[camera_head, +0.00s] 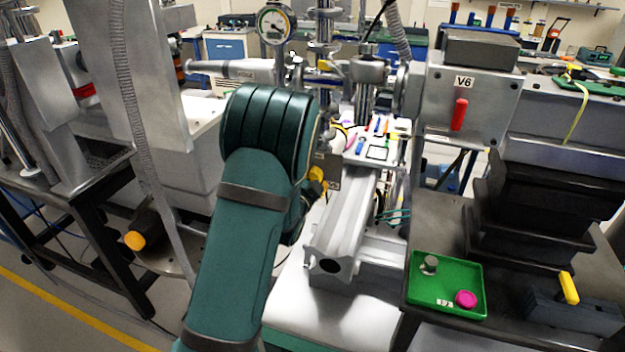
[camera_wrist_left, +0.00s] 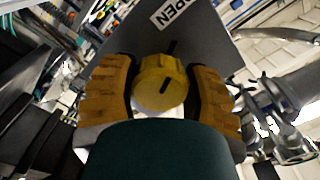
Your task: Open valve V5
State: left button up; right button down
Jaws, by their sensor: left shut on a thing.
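A white label reading OPEN (camera_wrist_left: 178,12) is on that plate, with a dark pointer line just above the knob. My left gripper (camera_wrist_left: 162,76) has its orange-brown fingers on both sides of the knob and is shut on it. In the head view my teal left arm hides most of the gripper and the knob. A small grey plate (camera_head: 333,180) shows beside the arm; its label is too small to read surely. My right gripper is out of view.
A grey box marked V6 with a red handle (camera_head: 459,114) stands at the right. A green tray (camera_head: 420,297) lies on the dark bench, near black stepped blocks (camera_head: 545,215). A round gauge (camera_head: 273,24) and metal pipework stand behind my arm. A grey rail (camera_head: 345,225) runs right of it.

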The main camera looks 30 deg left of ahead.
pick_arm(q)
jog(key=shift+n, duration=0.4)
jog(key=o, duration=1.2)
jog(key=shift+s, duration=0.1)
jog(key=v, duration=1.1)
jog(key=shift+s+f, duration=0.1)
jog(key=shift+s, duration=0.3)
